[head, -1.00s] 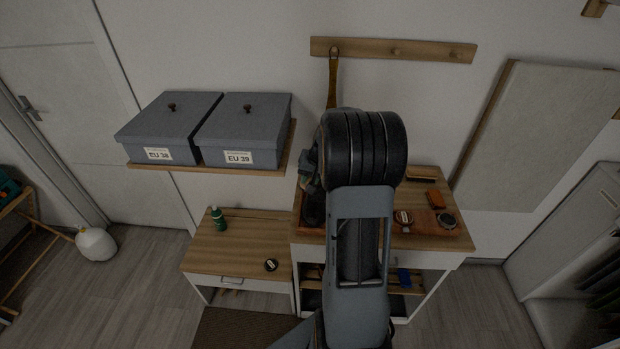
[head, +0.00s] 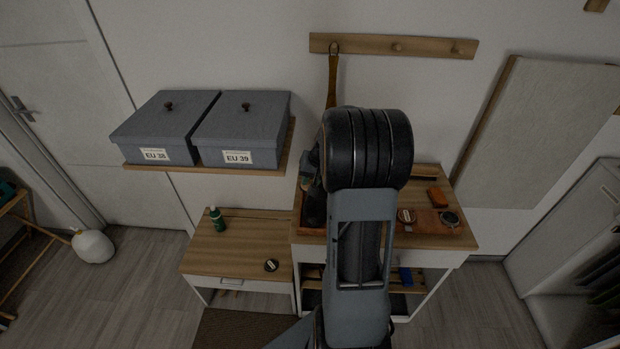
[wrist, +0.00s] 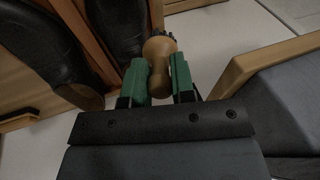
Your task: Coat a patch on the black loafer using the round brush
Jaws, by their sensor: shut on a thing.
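My gripper (wrist: 158,82) is shut on the round brush (wrist: 159,52), a wooden knob-handled brush with dark bristles pointing away from my wrist. Black loafers show beside it in the wrist view: one (wrist: 38,45) at the left and part of another (wrist: 117,28) just behind the green fingers. I cannot tell whether the bristles touch a shoe; they seem to be right of the nearer one. In the head view a dark loafer (head: 314,207) shows partly in the tray on the cabinet, left of my arm.
Grey boxes (head: 166,128) stand on a wall shelf left of my arm.

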